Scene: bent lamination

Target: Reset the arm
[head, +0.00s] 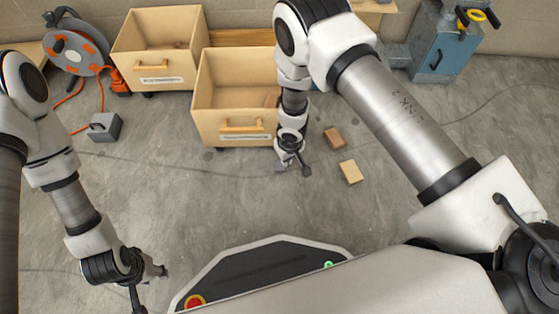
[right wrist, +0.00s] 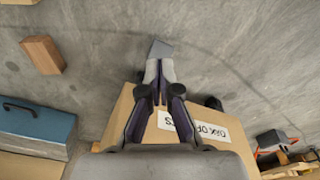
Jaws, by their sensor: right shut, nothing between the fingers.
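My right gripper (head: 292,166) hangs low over the concrete floor, just in front of the nearer wooden box. In the right wrist view its fingers (right wrist: 160,62) are closed together with nothing between them. A small grey piece (right wrist: 161,49) lies just past the fingertips; whether they touch it I cannot tell. A brown block (head: 335,139) and a pale wood block (head: 351,172) lie on the floor to the right of this gripper. My left gripper (head: 160,272) is low at the lower left, small and partly hidden by its own wrist, so its fingers are unclear.
The nearer open wooden box (head: 207,130) has a handle and label. A second wooden box (head: 130,66) stands behind it to the left. The centre floor is clear.

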